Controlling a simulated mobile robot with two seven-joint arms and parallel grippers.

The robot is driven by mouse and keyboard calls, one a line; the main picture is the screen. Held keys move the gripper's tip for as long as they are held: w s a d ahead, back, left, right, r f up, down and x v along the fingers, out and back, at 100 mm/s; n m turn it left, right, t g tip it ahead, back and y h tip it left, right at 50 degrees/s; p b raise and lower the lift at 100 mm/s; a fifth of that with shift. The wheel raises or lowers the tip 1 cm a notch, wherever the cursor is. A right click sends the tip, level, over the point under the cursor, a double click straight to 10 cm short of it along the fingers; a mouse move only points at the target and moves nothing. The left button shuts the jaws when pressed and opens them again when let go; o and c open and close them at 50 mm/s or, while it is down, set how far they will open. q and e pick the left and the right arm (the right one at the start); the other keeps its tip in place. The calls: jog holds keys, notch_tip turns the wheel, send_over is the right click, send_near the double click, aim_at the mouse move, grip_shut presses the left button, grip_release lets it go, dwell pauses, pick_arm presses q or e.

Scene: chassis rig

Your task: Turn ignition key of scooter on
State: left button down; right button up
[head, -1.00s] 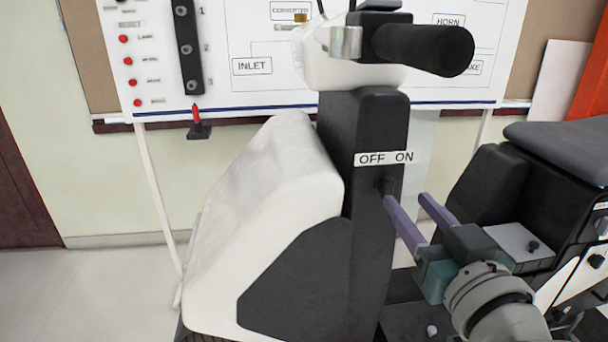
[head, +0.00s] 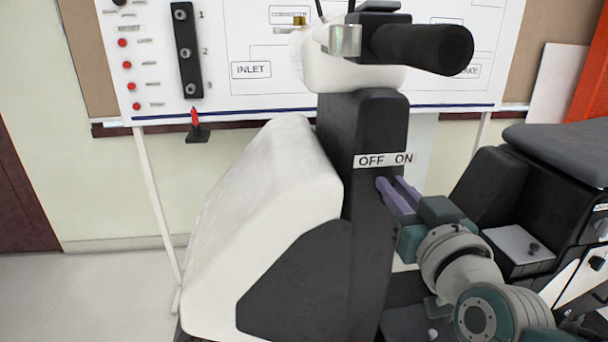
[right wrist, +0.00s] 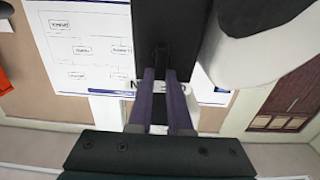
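The ignition key (right wrist: 160,57) shows as a small dark shape at the fingertips in the right wrist view. In the head view my fingers hide it. It sits on the scooter's black column (head: 370,255), below the white OFF ON label (head: 386,159). My right gripper (head: 390,184) reaches the column from the right, its purple fingers close together with a narrow gap between them. The fingers (right wrist: 160,75) appear shut on the key, one on each side. Which way the key is turned cannot be made out. My left gripper is not in view.
The black handlebar grip (head: 425,50) and white headset are above the key. The white front shield (head: 265,215) stands left of the column. The dark seat (head: 560,150) is at the right. A labelled board (head: 250,90) stands behind.

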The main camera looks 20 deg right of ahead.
grip_shut()
dwell(0.3)
jog(key=m, duration=0.4)
jog(key=shift+s+d+f+m, duration=0.1)
jog(key=shift+d+m, duration=0.25)
jog(key=shift+m, duration=0.05)
jog(key=m, duration=0.4)
jog(key=m+b, duration=0.1)
jog(key=m, duration=0.2)
jog(key=shift+s+d+f, duration=0.1)
jog(key=shift+d+f, duration=0.25)
jog(key=shift+d, duration=0.05)
